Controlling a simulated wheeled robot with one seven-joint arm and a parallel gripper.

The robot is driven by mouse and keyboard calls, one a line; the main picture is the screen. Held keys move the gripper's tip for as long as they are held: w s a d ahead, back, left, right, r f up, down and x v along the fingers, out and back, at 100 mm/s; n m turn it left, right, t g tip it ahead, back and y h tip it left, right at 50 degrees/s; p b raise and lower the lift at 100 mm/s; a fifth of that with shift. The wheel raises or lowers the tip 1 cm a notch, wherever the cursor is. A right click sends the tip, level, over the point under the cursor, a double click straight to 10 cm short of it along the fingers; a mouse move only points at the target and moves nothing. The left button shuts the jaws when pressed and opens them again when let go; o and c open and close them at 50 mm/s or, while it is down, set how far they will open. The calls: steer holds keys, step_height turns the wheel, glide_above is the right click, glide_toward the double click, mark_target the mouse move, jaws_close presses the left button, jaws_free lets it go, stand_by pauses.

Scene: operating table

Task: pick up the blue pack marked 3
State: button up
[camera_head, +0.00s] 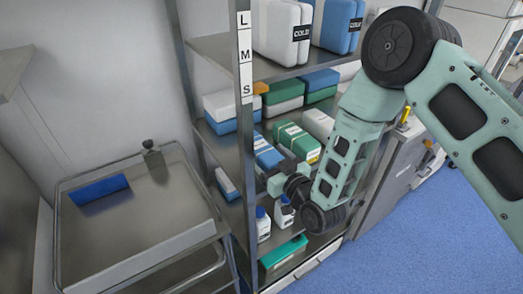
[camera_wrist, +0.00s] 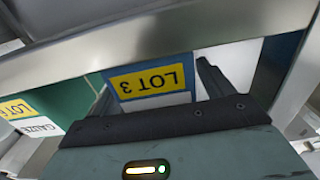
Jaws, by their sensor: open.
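The blue pack (camera_head: 266,150) lies on the middle shelf, left of a green and white pack. In the wrist view the blue pack (camera_wrist: 154,62) shows a yellow label reading LOT 3, upside down. My gripper (camera_head: 283,168) is at the front of that shelf, pointing in at the pack. In the wrist view my gripper (camera_wrist: 157,88) is open, with one dark finger on each side of the labelled face. I cannot tell whether the fingers overlap the pack's sides or touch it. The pack's lower front is partly hidden by my gripper in the head view.
A green pack with gauze label (camera_wrist: 38,115) is close on the left in the wrist view. A metal shelf edge (camera_wrist: 150,58) crosses near the fingers. White bottles (camera_head: 284,212) stand below. A steel tray trolley (camera_head: 130,235) is at left.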

steer(key=shift+w+a, duration=0.15)
steer(key=shift+w, duration=0.05)
steer(key=c, duration=1.2)
steer(key=shift+c, duration=0.2)
steer(key=shift+o, duration=0.2)
steer(key=shift+r, duration=0.15)
